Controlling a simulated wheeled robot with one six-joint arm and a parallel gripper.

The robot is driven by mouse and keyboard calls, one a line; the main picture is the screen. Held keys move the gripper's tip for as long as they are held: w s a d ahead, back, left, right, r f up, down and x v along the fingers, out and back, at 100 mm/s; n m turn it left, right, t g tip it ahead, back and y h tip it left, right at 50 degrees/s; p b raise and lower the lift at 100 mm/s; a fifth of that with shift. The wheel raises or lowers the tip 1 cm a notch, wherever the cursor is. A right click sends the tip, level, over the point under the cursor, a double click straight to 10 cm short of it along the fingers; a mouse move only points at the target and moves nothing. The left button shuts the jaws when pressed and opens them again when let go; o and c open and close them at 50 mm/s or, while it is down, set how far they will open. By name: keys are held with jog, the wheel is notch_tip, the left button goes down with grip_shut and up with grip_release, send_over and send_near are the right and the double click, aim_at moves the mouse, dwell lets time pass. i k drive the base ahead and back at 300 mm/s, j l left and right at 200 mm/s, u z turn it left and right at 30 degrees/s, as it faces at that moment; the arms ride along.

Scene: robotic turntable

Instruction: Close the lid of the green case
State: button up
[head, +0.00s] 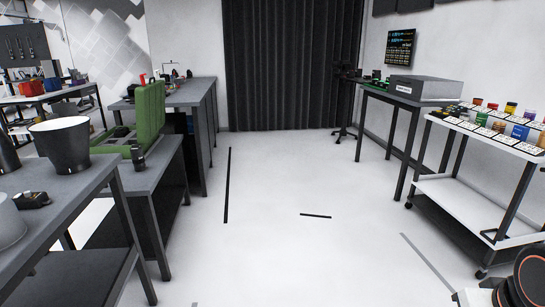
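The green case (118,137) sits on a grey bench at the left in the head view. Its lid (150,108) stands open, roughly upright, on the right side of the case. The near part of the base is partly hidden by the items in front. My gripper is not in view. Only a white and black part of my arm with an orange ring shows in the bottom right corner, far from the case.
A black bucket (62,146) and a small black device (33,200) stand on the near left table (75,196). A small black item (138,157) stands near the case. A white cart (450,200) with several small items stands at the right.

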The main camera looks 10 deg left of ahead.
aim_at(149, 99)
jog(key=i+j+u, duration=0.1)
jog(key=i+u, duration=0.25)
jog(key=i, duration=0.2)
jog(key=i+u, duration=0.35)
jog(key=i, duration=0.25)
jog(key=i+l+u, duration=0.35)
jog(key=i, duration=0.2)
jog(key=i+u, duration=0.55)
jog(key=i, duration=0.3)
